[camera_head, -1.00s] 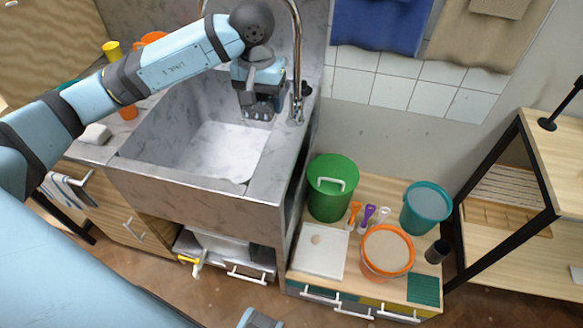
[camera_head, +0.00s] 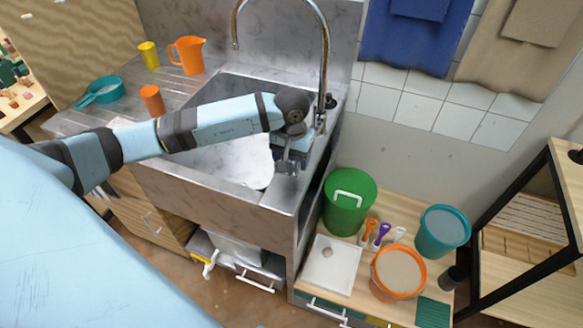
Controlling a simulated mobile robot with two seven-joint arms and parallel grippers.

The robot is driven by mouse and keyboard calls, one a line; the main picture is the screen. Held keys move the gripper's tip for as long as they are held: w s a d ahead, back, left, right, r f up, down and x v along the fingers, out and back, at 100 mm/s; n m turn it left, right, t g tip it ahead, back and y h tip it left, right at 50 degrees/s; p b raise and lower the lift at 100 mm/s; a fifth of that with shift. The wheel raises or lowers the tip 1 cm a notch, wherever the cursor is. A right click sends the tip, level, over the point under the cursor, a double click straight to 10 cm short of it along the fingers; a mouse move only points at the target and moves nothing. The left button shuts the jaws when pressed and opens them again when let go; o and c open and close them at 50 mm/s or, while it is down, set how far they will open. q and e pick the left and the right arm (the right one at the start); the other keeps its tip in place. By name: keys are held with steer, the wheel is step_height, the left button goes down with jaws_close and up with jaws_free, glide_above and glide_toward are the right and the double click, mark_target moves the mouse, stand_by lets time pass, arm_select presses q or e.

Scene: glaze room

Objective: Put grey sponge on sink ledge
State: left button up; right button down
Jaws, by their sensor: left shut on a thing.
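My left gripper (camera_head: 288,168) reaches across the basin of the stone-grey sink (camera_head: 225,165). It points down at the basin's right side, close to the sink ledge (camera_head: 314,155). It is shut on a small grey thing, which fits the grey sponge but is mostly hidden by the fingers and wrist. I cannot tell whether it touches the ledge. My right gripper is not in view.
A metal tap (camera_head: 322,75) rises behind the gripper. An orange jug (camera_head: 188,54), yellow cup (camera_head: 149,56), orange cup (camera_head: 152,100) and teal pan (camera_head: 105,90) stand left of the basin. A green bucket (camera_head: 347,205) stands lower right.

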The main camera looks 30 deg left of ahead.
arm_select(q)
steer(key=shift+f, duration=2.35)
steer(key=shift+f, duration=0.2)
steer(key=o, duration=0.9)
steer(key=shift+c, duration=0.2)
steer(key=shift+r, duration=0.25)
step_height(320, 180, up, 11)
steer(key=shift+r+b, duration=0.1)
steer(key=shift+b, duration=0.45)
steer(key=shift+r, duration=0.4)
